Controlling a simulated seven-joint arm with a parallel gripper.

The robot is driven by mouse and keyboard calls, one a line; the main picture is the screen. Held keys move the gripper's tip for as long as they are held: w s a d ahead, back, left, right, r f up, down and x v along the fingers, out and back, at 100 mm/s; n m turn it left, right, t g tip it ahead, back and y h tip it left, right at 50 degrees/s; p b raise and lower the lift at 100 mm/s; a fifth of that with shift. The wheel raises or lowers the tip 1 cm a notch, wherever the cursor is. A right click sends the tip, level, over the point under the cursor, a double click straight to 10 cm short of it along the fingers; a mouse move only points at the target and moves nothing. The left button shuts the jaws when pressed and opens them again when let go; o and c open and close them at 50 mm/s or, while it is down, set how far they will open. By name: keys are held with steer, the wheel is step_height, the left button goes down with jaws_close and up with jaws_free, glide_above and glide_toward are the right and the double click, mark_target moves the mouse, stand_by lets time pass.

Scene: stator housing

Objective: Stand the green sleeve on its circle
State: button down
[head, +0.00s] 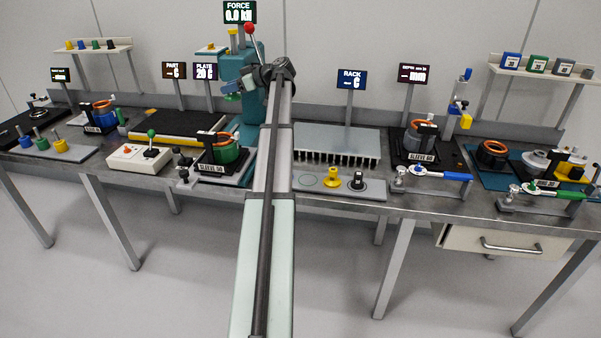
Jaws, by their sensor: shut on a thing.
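My gripper (243,88) is small and partly lost against the teal press at the back centre. It is shut on a small green piece, which looks like the green sleeve (231,87), held in the air well above the bench. The fingertips are too small to make out. A grey plate (377,195) at the front centre bears an empty, green-outlined circle (308,181) at its left end. A yellow sleeve (332,177) and a black sleeve (357,180) stand upright to its right. The held piece is up and to the left of that circle.
The teal press (252,104) with a red-knobbed lever stands behind the held piece. A green housing (229,152) on a fixture is left of my arm. A grey rack (337,142) lies behind the plate. Torque wrenches (440,174) lie to the right.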

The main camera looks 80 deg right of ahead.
steer(key=s+a+f+m+h, duration=0.1)
steer(key=s+a+f, duration=0.1)
steer(key=s+f, duration=0.65)
steer(key=m+g+h, duration=0.9)
steer(key=m+h, duration=0.2)
steer(key=m, duration=0.1)
glide_above(308, 180)
step_height(308, 180, down, 9)
steer(key=shift+f, duration=4.85)
steer(key=shift+f, duration=0.1)
steer(key=c, duration=0.7)
jaws_free()
